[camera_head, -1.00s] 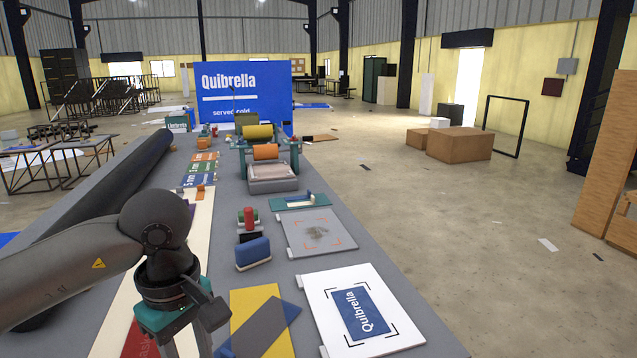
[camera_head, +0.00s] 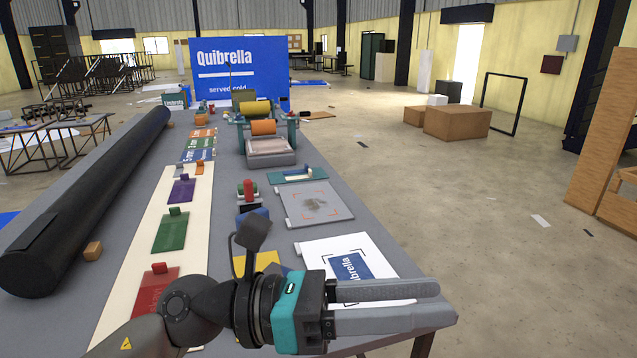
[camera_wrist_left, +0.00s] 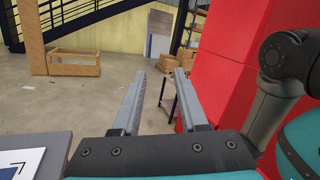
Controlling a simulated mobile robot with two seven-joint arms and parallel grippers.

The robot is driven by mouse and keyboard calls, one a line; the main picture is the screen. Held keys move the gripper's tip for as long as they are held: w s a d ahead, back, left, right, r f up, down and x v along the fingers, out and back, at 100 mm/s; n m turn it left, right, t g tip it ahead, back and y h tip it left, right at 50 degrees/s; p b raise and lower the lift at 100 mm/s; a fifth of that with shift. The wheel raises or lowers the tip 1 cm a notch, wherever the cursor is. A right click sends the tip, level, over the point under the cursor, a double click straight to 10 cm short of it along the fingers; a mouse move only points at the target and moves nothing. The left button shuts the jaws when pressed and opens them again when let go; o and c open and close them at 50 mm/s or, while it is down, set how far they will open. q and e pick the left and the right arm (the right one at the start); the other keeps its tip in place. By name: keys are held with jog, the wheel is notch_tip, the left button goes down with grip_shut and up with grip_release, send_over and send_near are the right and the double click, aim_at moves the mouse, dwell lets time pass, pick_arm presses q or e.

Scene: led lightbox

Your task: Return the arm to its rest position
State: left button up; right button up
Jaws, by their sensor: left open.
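My left gripper (camera_head: 385,306) reaches in from the bottom left of the head view and points right. It is above the near right part of the grey table (camera_head: 385,232), in front of a white board with a blue Quibrella print (camera_head: 352,262), and hides part of it. In the left wrist view the two fingers (camera_wrist_left: 158,100) stand apart with nothing between them. That view looks past the table edge toward the floor. My right gripper is not in view.
A long black roll (camera_head: 90,200) lies along the table's left side. A grey board (camera_head: 316,203), a red-handled tool (camera_head: 248,190) and a roller machine (camera_head: 268,150) stand farther back. A red block surface (camera_wrist_left: 235,65) rises right in the wrist view.

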pick_arm(q)
jog(key=w+a+r+n+t+y, duration=0.2)
jog(key=w+a+n+t, duration=0.3)
jog(key=n+t, duration=0.65)
jog(key=w+a+r+n+t+y, duration=0.1)
jog(key=w+a+n+t+y, duration=0.35)
jog(key=n+t, duration=0.7)
jog(key=w+a+f+n+g+y, duration=0.25)
jog(key=a+f+n+y, duration=0.3)
jog(key=f+n, duration=0.3)
jog(key=w+a+f+n+g+y, duration=0.1)
jog(key=a+f+n+g+y, duration=0.2)
jog(key=a+f+n+y, duration=0.5)
jog(key=s+a+f+n+g, duration=0.1)
jog(key=s+f+n+g, duration=0.6)
jog(key=f, duration=0.5)
jog(key=s+f+n+g, duration=0.2)
jog(key=s+f+g, duration=0.15)
jog(key=s, duration=0.35)
jog(key=s+f+n+g, duration=0.15)
jog(key=s+f, duration=0.25)
jog(key=s, duration=0.4)
notch_tip(320, 180, down, 22)
jog(key=s+g, duration=0.2)
jog(key=s+a+f+g, duration=0.1)
jog(key=s+a+f, duration=0.2)
jog(key=s+f, duration=1.1)
jog(key=shift+s+m+h, duration=0.2)
jog(key=shift+m+h, duration=0.1)
jog(key=shift+m, duration=0.1)
